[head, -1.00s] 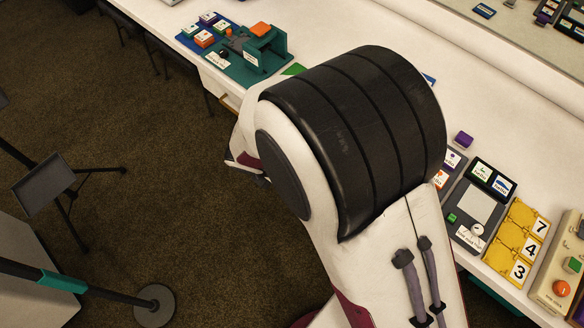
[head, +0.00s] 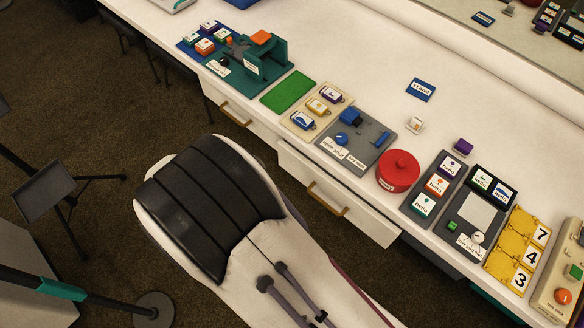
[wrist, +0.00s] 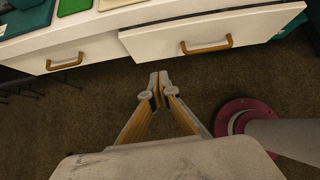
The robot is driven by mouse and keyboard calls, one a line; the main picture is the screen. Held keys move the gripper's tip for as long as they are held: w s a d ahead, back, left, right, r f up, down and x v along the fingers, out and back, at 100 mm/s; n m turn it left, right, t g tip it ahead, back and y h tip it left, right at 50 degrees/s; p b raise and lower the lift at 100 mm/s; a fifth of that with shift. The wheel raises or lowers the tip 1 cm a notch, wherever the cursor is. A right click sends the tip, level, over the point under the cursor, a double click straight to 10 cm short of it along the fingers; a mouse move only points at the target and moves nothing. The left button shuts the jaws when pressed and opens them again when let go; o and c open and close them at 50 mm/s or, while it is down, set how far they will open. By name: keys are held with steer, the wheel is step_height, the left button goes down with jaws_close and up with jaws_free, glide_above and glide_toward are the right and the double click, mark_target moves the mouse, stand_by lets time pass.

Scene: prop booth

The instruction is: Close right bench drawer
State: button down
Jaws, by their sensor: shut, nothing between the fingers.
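The right bench drawer (head: 362,212) is a white front with a tan bar handle (head: 328,199), under the bench top. Its front stands out a little past the left drawer (head: 246,120), so it looks slightly open. In the wrist view the right drawer (wrist: 255,32) fills the upper right with its handle (wrist: 207,46), and the left drawer (wrist: 85,55) sits farther back. My gripper (wrist: 160,75) is shut and empty, below and in front of the right drawer's left end, apart from it. In the head view my arm hides the gripper.
The white bench top (head: 340,60) carries a red round lidded thing (head: 398,170), a green mat (head: 288,92), a teal fixture (head: 255,62) and several labelled blocks. A dark stand (head: 45,190) is on the floor at left. Brown floor in front of the drawers is open.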

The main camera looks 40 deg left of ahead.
mark_target(299, 162)
steer(key=shift+d, duration=0.1)
steer(key=shift+w, duration=0.15)
stand_by(0.3)
steer(key=shift+w+r+x, duration=0.35)
steer(key=shift+x, duration=1.75)
steer(key=shift+w+r+x, duration=0.3)
steer(key=shift+x, duration=1.8)
steer(key=shift+w+r+x, duration=0.35)
steer(key=shift+x, duration=1.8)
steer(key=w, duration=0.3)
steer(key=shift+w, duration=0.65)
steer(key=shift+w+r, duration=0.1)
